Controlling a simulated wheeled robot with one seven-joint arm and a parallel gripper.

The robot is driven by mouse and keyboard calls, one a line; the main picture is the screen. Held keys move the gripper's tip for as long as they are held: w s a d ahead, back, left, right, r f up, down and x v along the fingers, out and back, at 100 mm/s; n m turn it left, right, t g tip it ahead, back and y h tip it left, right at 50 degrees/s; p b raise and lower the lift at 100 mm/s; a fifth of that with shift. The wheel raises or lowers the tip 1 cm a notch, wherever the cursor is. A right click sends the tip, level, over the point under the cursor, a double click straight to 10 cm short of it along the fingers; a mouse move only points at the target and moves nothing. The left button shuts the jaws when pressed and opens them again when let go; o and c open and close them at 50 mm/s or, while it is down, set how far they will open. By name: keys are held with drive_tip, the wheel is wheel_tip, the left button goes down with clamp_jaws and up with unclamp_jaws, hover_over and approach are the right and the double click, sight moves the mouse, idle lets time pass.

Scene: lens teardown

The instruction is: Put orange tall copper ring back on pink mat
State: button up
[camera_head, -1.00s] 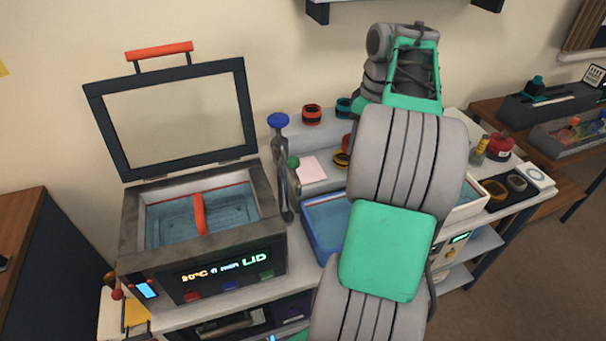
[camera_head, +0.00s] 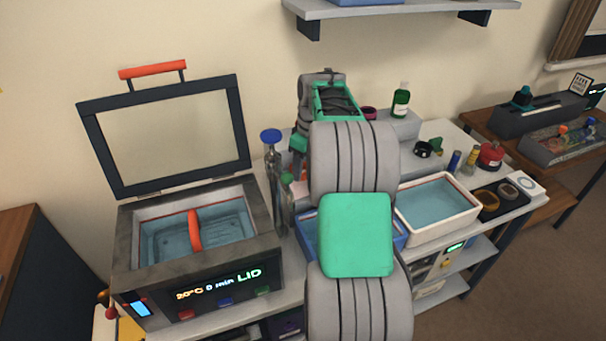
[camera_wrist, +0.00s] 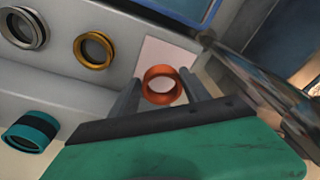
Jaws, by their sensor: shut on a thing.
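The orange tall copper ring (camera_wrist: 161,98) is between the fingers of my gripper (camera_wrist: 160,86) in the wrist view. My gripper is shut on it. The pale pink mat (camera_wrist: 160,50) shows just behind and around the ring in that view. I cannot tell whether the ring touches the mat.
In the wrist view a silver ring (camera_wrist: 22,28), a gold ring (camera_wrist: 93,50) and a teal ring (camera_wrist: 32,130) sit on the left. A metal post with a blue knob (camera_head: 271,136) stands near my arm. The open-lidded bath (camera_head: 135,232) is left, a white water tray (camera_head: 437,235) right.

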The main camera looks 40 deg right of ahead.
drive_tip(key=shift+w+a+f, duration=0.1)
drive_tip(key=shift+w+f, duration=0.05)
drive_tip(key=shift+f, duration=0.85)
drive_tip(key=shift+w+a+f, duration=0.1)
drive_tip(key=shift+f, duration=0.85)
drive_tip(key=o, duration=1.5)
drive_tip(key=shift+c, duration=0.2)
drive_tip(key=r, duration=0.4)
drive_tip(key=s+r, duration=0.1)
drive_tip(key=r, duration=0.7)
drive_tip(key=shift+s+d+r, duration=0.1)
drive_tip(key=shift+s+d, duration=0.15)
